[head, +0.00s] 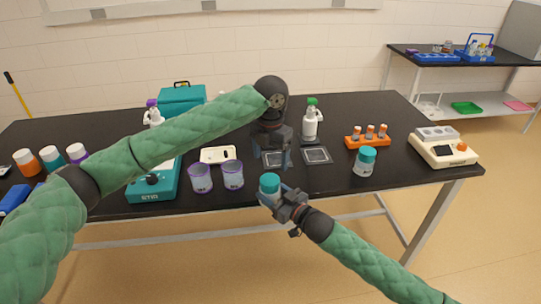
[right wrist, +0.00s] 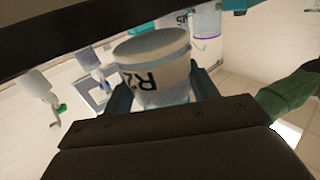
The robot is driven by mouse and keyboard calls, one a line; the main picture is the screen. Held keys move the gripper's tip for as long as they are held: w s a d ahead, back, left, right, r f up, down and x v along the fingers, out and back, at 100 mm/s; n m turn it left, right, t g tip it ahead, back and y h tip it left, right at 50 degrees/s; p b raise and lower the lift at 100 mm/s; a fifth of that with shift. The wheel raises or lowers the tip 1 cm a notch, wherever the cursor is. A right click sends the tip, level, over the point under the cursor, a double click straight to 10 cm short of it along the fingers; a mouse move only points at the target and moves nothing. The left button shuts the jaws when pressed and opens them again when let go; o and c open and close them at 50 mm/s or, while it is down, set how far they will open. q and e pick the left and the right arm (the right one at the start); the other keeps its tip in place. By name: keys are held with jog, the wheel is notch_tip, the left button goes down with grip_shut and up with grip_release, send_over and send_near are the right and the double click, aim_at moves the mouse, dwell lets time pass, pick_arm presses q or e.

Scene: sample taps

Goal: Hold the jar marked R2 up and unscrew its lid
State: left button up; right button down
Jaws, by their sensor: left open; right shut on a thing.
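My right gripper (head: 271,196) is shut on a small jar with a teal lid (head: 269,183) and holds it in front of the table's front edge, lid up. In the right wrist view the jar (right wrist: 152,65) sits between the fingers, and its label reads R2, upside down in that picture. My left gripper (head: 272,158) is open and empty, pointing down, above and apart from the jar in the head view. Another teal-lidded jar (head: 365,160) stands on the table to the right; its label is too small to read.
Two purple-rimmed cups (head: 232,175) stand near the table's front edge, left of the held jar. A teal stirrer (head: 153,186) is farther left. Spray bottles (head: 310,122) stand behind.

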aim_at(269, 180)
pick_arm(q)
jog(key=shift+f, duration=4.05)
jog(key=shift+s, duration=0.1)
jog(key=c, duration=1.1)
jog(key=shift+o, duration=0.2)
jog(key=n, duration=0.5)
jog(key=shift+d+n, duration=0.2)
jog(key=shift+n, duration=0.1)
jog(key=n, duration=0.5)
jog(key=shift+r+n, duration=0.1)
jog(key=shift+n, duration=0.3)
jog(key=n, duration=0.6)
jog(key=shift+c, duration=0.2)
jog(key=n, duration=0.6)
jog(key=shift+w+a, duration=0.15)
jog(key=shift+w, duration=0.1)
jog(key=n, duration=0.4)
jog(key=shift+w+a+r+n, duration=0.1)
jog(key=shift+n, duration=0.2)
jog(key=n, duration=0.3)
jog(key=shift+a, duration=0.1)
jog(key=n, duration=0.7)
jog(key=shift+a, duration=0.2)
jog(key=n, duration=1.4)
jog(key=shift+s+d, duration=0.15)
jog(key=shift+s, duration=0.15)
